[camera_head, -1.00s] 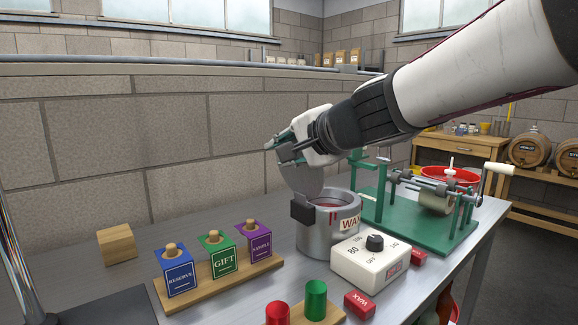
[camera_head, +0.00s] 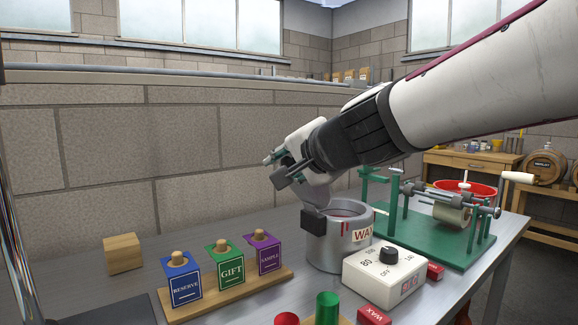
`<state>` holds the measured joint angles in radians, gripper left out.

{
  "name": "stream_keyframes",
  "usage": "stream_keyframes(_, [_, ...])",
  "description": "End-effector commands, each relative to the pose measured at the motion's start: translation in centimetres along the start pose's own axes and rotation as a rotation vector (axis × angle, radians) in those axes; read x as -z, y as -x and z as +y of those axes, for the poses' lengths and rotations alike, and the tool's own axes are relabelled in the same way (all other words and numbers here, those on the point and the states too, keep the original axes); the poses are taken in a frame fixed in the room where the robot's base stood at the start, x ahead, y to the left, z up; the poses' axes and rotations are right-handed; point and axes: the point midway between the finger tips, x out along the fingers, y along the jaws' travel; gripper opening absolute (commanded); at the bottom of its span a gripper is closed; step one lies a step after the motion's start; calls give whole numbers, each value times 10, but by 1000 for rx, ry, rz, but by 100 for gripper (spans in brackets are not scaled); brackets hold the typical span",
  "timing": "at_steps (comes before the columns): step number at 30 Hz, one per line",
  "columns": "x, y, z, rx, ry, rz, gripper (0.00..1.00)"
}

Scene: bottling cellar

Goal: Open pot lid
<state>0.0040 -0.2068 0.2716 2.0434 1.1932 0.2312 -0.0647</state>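The grey metal pot (camera_head: 352,246) labelled WAX stands on the bench with red wax at its rim and its mouth uncovered. A black block (camera_head: 313,221) sits on its left rim. The pale grey lid (camera_head: 318,194) stands raised above that block, mostly hidden by my gripper. My gripper (camera_head: 277,168) is above and left of the pot, its fingers pointing left, beside the raised lid. I cannot tell whether the fingers are apart or whether they touch the lid.
A white control box (camera_head: 384,280) with a black knob is in front of the pot. A green cranked machine (camera_head: 435,240) stands to the right. Blue, green and purple labelled blocks sit on a wooden rack (camera_head: 230,291) at front left. A wooden block (camera_head: 123,253) lies further left.

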Motion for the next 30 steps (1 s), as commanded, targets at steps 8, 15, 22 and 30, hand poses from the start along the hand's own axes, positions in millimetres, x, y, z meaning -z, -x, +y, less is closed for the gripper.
stream_keyframes(8, [1, 0, 0, 1, -1, 2, 43])
stream_keyframes(15, [2, 14, -2, 4, 0, 6, 43])
stream_keyframes(22, [2, 56, -1, 4, 1, 7, 43])
stream_keyframes(30, [1, 103, -1, 2, 1, 5, 43])
